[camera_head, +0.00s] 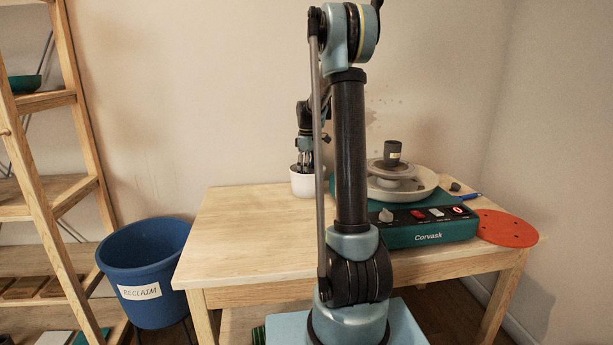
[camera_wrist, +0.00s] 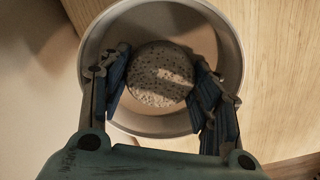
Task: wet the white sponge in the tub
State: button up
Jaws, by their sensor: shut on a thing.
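The tub (camera_head: 302,184) is a small white round container on the table, left of my arm in the head view. In the wrist view I look down into the tub (camera_wrist: 91,48), its pale rim around my fingers. The sponge (camera_wrist: 160,76) is round, pale and speckled with dark pores. It is inside the tub's outline, between my blue-padded fingers. My gripper (camera_wrist: 157,82) is shut on the sponge, pointing down into the tub; it also shows in the head view (camera_head: 304,164). The sponge is hidden in the head view. I cannot tell the water level.
A teal pottery wheel (camera_head: 432,232) with a pale splash pan stands on the right of the wooden table (camera_head: 240,240). A dark labelled cylinder (camera_head: 393,153) sits on the wheel. An orange disc (camera_head: 505,228) lies right. A blue reclaim bucket (camera_head: 148,285) stands left. The table's left part is clear.

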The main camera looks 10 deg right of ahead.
jog(key=shift+r, duration=4.85)
jog(key=shift+s, duration=0.15)
